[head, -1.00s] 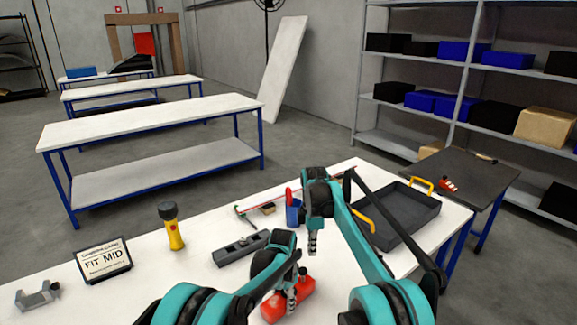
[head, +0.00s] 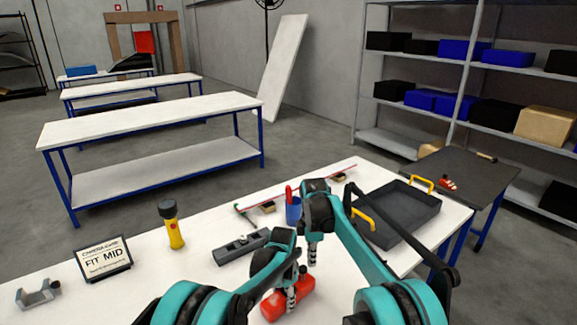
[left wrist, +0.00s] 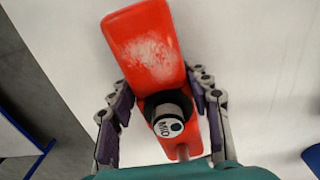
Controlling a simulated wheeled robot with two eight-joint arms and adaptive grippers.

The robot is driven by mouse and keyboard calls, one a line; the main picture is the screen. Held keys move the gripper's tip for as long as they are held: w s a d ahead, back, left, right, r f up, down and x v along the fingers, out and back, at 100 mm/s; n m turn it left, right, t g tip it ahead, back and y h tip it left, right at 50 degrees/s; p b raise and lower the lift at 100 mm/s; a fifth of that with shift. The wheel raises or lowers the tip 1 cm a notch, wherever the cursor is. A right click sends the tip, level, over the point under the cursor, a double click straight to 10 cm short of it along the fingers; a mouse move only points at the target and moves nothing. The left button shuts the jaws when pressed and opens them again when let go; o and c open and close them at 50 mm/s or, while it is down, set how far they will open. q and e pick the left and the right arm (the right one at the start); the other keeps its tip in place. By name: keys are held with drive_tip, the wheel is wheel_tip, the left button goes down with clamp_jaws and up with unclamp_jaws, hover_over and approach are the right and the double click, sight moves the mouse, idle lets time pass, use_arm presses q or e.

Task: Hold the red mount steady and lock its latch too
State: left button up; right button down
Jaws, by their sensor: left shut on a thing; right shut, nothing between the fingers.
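The red mount (head: 272,307) lies on the white table at the front middle, partly hidden by my left gripper (head: 292,292), which is shut on it. In the left wrist view the red mount (left wrist: 150,45) lies between the fingers of my left gripper (left wrist: 164,112). A round black and silver part (left wrist: 168,118) marked "MID" sits in the mount's narrower half. I cannot tell the latch or its state. My right gripper (head: 312,258) is shut and empty, above the table just behind the mount and apart from it.
A dark grey block (head: 242,246), a yellow flashlight (head: 175,234), a "FIT MID" sign (head: 103,259) and a grey bracket (head: 38,295) stand to the left. A blue cup (head: 293,212) is behind my right gripper. A black tray (head: 405,217) with yellow handles is at right.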

drive_tip(key=shift+f, duration=1.5)
drive_tip(key=shift+a, duration=0.2)
drive_tip(key=shift+w, duration=0.45)
